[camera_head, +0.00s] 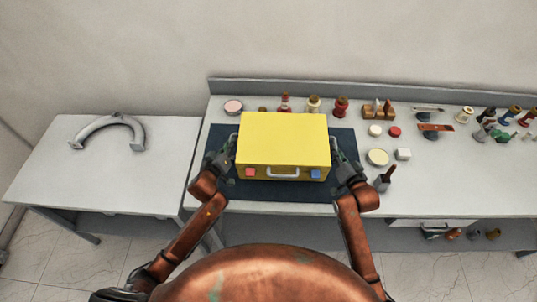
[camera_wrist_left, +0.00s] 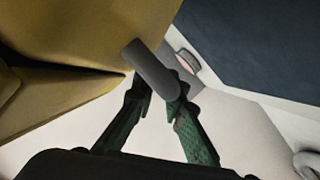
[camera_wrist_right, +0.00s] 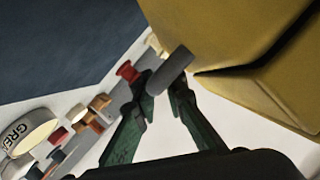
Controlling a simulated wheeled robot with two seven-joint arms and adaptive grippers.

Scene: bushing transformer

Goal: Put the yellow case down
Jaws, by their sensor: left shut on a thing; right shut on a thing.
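The yellow case (camera_head: 284,140) is at the dark mat (camera_head: 275,192) on the right-hand table, with its front handle and a red and a blue patch facing me. My left gripper (camera_head: 231,152) is at the case's left side, shut on a grey side handle (camera_wrist_left: 150,68). My right gripper (camera_head: 337,153) is at the right side, shut on the matching handle (camera_wrist_right: 170,72). The case looks level. Its underside is hidden, so I cannot tell whether it touches the mat or hangs just above it.
Small bottles and jars line the table's back edge, including a red one (camera_head: 341,106). A round tin (camera_head: 377,157), a white block (camera_head: 403,154) and a dark brush-like item (camera_head: 384,179) stand right of the mat. A grey curved part (camera_head: 108,130) lies on the left table (camera_head: 70,170).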

